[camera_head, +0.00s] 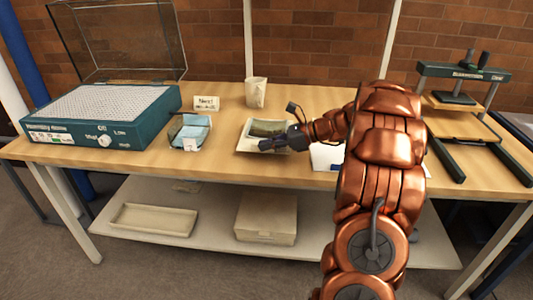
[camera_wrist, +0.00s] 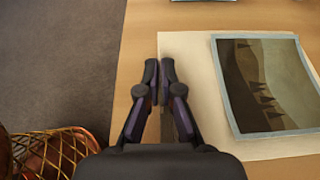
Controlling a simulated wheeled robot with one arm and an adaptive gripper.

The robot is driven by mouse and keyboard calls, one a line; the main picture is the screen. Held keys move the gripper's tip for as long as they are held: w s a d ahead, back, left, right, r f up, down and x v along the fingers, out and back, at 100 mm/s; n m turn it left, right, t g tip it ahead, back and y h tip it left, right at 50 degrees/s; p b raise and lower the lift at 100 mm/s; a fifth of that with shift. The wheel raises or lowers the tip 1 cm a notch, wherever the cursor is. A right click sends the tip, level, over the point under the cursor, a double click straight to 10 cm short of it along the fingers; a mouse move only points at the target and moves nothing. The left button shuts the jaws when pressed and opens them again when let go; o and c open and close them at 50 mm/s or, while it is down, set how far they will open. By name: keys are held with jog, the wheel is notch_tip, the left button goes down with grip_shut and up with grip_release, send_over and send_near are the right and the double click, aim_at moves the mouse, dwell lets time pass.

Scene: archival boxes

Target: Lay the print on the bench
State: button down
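The print (camera_head: 264,128), a brown and dark green landscape with a pale blue-grey border, lies flat on a cream sheet or mount (camera_head: 247,150) on the bench (camera_head: 222,160). In the wrist view the print (camera_wrist: 268,85) lies right of my fingers, apart from them, with the cream backing (camera_wrist: 185,48) around it. My gripper (camera_wrist: 158,72) has its fingertips together over the backing's left edge; I cannot tell whether they touch that edge. In the head view my gripper (camera_head: 272,144) covers the print's lower right part.
A teal machine (camera_head: 105,135) with a raised clear lid stands left. Beside it are a clear tray with blue contents (camera_head: 190,132), a small sign (camera_head: 206,103) and a beige cup (camera_head: 255,92). A teal press (camera_head: 462,75) stands right. A box (camera_head: 266,218) and a tray (camera_head: 152,219) sit below.

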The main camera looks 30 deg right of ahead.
aim_at(275, 151)
jog(key=shift+f, duration=1.45)
jog(key=shift+f, duration=0.1)
jog(key=c, duration=1.3)
grip_release()
jog(key=shift+s+d+r, duration=0.1)
jog(key=shift+r, duration=0.1)
jog(key=v, duration=1.1)
jog(key=shift+s+d+r+p, duration=0.2)
jog(key=shift+p, duration=0.1)
